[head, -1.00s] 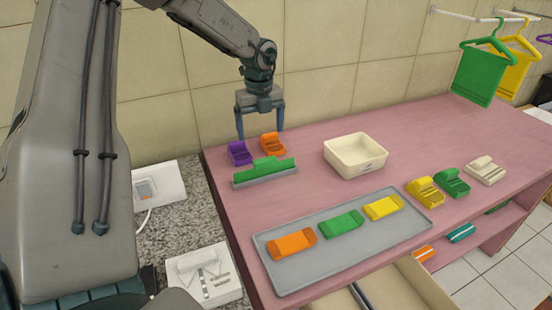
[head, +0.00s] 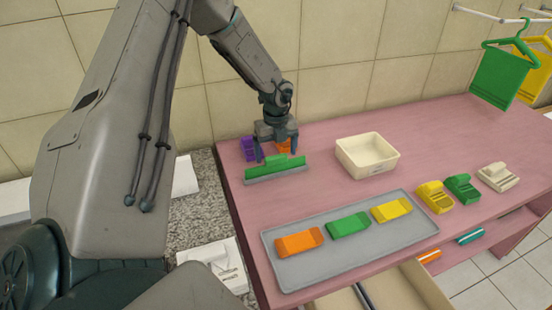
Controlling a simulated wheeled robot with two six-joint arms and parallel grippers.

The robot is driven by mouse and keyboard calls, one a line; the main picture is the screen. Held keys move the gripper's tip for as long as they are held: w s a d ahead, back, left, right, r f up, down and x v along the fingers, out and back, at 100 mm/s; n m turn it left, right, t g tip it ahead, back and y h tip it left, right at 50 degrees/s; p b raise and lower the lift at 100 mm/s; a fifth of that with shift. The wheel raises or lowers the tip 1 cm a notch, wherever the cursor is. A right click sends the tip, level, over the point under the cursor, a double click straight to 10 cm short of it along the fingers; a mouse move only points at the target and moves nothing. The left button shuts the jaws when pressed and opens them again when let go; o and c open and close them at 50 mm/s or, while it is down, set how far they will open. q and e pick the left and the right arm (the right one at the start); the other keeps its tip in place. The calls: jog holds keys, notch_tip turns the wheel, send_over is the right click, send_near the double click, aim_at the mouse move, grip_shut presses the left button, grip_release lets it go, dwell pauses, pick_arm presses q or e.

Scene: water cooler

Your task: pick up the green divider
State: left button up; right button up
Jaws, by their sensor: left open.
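The green divider (head: 283,164) stands upright in a grey base strip (head: 276,175) near the back left of the pink table. My left gripper (head: 276,156) is open and pointed down right at the divider, with its fingers in front of or beside the divider's upper edge. I cannot tell whether the fingers straddle the divider or touch it. The gripper partly hides an orange block (head: 284,147) behind it. My right gripper is not in view.
A purple block (head: 248,149) stands just behind the divider. A cream bin (head: 367,155) stands to the right. A grey tray (head: 350,252) holds orange, green and yellow blocks in front. More blocks stand on the right. The pink table (head: 430,135) is clear at the back right.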

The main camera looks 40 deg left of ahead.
pick_arm(q)
jog(key=shift+f, duration=0.55)
jog(key=c, duration=1.1)
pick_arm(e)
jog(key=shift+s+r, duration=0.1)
pick_arm(q)
jog(key=shift+a+r, duration=0.1)
jog(key=shift+r, duration=0.1)
jog(key=shift+c, duration=0.2)
